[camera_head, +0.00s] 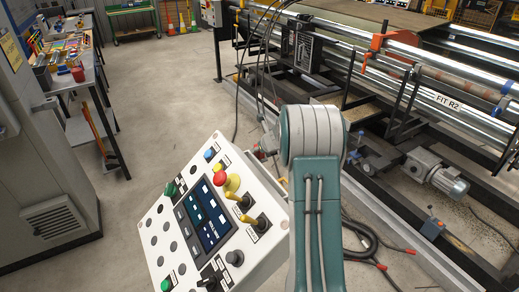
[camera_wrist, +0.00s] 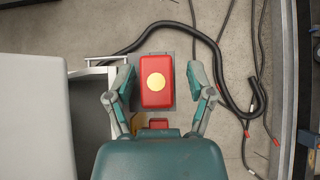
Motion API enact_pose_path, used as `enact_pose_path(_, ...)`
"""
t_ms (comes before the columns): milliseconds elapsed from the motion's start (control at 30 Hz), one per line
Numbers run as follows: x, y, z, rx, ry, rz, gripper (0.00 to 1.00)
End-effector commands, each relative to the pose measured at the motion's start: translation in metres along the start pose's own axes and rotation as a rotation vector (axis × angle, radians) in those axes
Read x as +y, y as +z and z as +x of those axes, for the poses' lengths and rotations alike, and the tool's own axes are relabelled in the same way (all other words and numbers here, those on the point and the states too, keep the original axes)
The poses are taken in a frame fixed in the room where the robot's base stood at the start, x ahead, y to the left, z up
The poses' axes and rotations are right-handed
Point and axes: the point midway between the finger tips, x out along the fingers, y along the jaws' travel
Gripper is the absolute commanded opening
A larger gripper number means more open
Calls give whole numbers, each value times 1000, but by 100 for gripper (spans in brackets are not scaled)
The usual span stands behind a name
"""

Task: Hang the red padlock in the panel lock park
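In the wrist view a red block-like body with a round yellow disc on its face, apparently the red padlock (camera_wrist: 147,98), shows between my fingers. My gripper (camera_wrist: 159,70) is open, with a gap on both sides of it. A grey plate lies behind the red body; I cannot tell whether they touch. No shackle is clearly visible. A smaller red part (camera_wrist: 158,124) and a yellow part (camera_wrist: 138,122) show below. The tilted white control panel (camera_head: 155,212) stands left of my arm in the head view. I cannot identify the lock park for certain.
A thin metal bracket (camera_wrist: 105,61) juts beside a pale box (camera_wrist: 35,110) at left. Black hoses (camera_wrist: 235,88) lie on the floor. Machine rollers and a frame (camera_head: 430,95) fill the right. A workbench (camera_head: 70,60) stands at left; the floor between is clear.

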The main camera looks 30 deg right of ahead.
Motion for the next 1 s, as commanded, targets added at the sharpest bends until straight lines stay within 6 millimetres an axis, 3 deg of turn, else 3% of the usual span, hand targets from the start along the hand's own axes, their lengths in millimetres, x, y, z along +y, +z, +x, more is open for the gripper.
enact_pose_path(267,2,0,-7,1,4,-1,76)
enact_pose_path(733,-2,0,-94,-1,0,0,76)
enact_pose_path(1000,-2,0,-117,1,1,1,76)
